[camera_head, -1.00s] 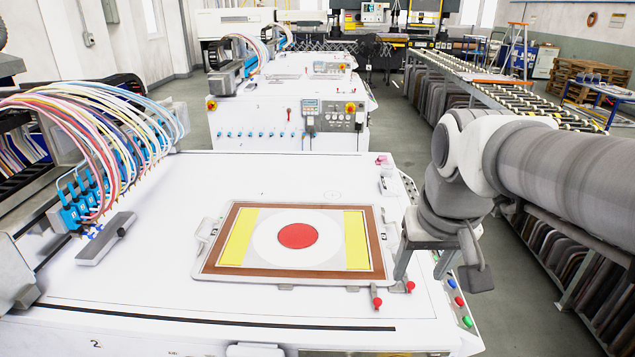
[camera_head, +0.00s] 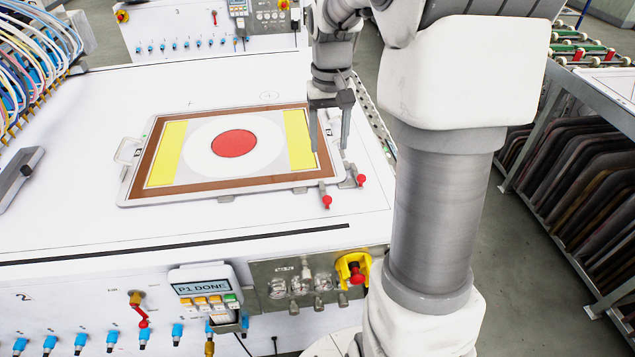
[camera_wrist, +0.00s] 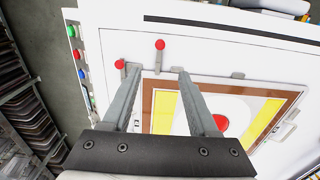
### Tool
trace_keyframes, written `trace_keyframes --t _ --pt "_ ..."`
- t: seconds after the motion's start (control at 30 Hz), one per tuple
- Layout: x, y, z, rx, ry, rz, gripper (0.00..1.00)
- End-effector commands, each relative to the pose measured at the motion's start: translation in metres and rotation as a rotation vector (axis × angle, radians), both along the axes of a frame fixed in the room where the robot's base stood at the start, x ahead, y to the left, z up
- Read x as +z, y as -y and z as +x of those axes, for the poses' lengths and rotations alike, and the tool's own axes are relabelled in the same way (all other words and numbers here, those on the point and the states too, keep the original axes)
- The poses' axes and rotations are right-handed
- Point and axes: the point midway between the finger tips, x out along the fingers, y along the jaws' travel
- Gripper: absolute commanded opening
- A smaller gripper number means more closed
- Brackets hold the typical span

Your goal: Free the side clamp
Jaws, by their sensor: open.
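The side clamp, with a red knob (camera_head: 361,180), is at the right front corner of the framed plate (camera_head: 128,198). Its red knob also shows in the wrist view (camera_wrist: 120,64), just left of my left finger's tip. A second clamp with a red knob (camera_head: 327,201) is at the plate's front edge; it shows in the wrist view (camera_wrist: 160,44) beyond the fingertips. My gripper (camera_head: 330,150) points down over the plate's right edge. It is open and empty, fingers (camera_wrist: 157,72) wide apart. Whether a fingertip touches the clamp cannot be told.
The plate, with a red disc (camera_head: 234,144), lies on a white machine top (camera_head: 180,230). A small display (camera_head: 199,287) on the front panel reads "P1 DONE". Hoses (camera_head: 30,60) stand at the left, a rack of dark panels (camera_head: 570,160) at the right.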

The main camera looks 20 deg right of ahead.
Motion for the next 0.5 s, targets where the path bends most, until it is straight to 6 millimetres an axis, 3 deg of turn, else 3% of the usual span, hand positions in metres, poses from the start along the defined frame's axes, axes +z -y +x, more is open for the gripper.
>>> trace_keyframes --t 0.5 --pt "-0.113 -0.001 -0.002 0.000 -0.005 0.002 0.60"
